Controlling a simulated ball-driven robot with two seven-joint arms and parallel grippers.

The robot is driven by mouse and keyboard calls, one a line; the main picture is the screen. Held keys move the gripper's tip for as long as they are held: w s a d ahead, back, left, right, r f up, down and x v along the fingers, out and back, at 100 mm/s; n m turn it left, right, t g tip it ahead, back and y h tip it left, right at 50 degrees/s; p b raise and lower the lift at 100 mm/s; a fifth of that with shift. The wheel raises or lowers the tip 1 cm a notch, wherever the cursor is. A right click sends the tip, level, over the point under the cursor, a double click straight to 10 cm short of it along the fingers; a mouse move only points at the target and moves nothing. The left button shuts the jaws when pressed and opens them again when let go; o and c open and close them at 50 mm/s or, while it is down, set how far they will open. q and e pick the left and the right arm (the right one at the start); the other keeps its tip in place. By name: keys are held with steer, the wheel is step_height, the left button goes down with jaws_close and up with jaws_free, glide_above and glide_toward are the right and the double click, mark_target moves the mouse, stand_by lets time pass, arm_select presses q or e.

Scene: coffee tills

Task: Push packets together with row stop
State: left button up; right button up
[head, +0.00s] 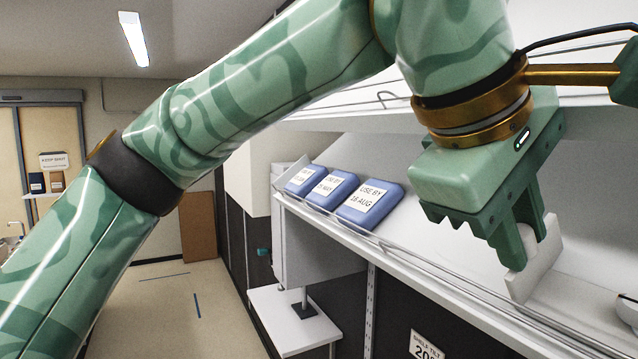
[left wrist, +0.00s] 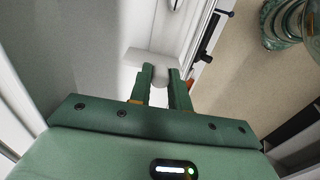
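Three blue packets with white use-by labels lie tilted back in a row on the white sloping shelf (head: 455,255). They are the left packet (head: 303,181), the middle packet (head: 331,189) and the right packet (head: 370,205), labelled "USE BY 16 AUG". They sit close together at the shelf's left end. My left gripper (head: 527,240) is to their right, closed on the rounded knob of the white row stop (head: 541,263). The stop also shows between the fingers in the left wrist view (left wrist: 150,61). Bare shelf lies between the stop and the right packet. My right gripper is out of view.
A clear rail (head: 335,220) runs along the shelf's front edge. Another wire-railed shelf (head: 400,102) is above. A "SHELF TILT" sign (head: 426,345) hangs below. A partly cut-off white object (head: 631,308) is at the right edge. A small white ledge (head: 290,318) juts out lower left.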

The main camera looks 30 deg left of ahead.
arm_select(q)
steer(key=shift+r, duration=0.15)
jaws_close()
steer(key=shift+w+a+r, duration=0.15)
steer(key=shift+w+a, duration=0.2)
steer(key=shift+a, duration=0.1)
steer(key=shift+w+a+r+p, duration=0.1)
steer(key=shift+w+a+p, duration=0.3)
steer(key=shift+w+a, duration=0.4)
steer(key=shift+w+a+p, duration=0.4)
steer(key=shift+w+a, duration=0.05)
steer(key=shift+a, duration=0.55)
steer(key=shift+w+a+p, duration=0.5)
steer(key=shift+w+a, duration=0.35)
steer(key=shift+a, duration=0.35)
steer(key=shift+w+a+p, duration=0.5)
steer(key=shift+w+a, duration=0.35)
steer(key=shift+a, duration=0.3)
steer(key=shift+w+a+p, duration=0.6)
steer(key=shift+w+a, duration=0.2)
steer(key=shift+a, duration=0.3)
steer(key=shift+w+a+p, duration=0.65)
steer(key=shift+w+a, duration=0.15)
steer(key=shift+a, duration=0.3)
steer(key=shift+w+a+p, duration=0.6)
steer(key=shift+w+a, duration=0.2)
steer(key=shift+a, duration=0.3)
steer(key=shift+w+a, duration=0.2)
steer(key=shift+a, duration=0.1)
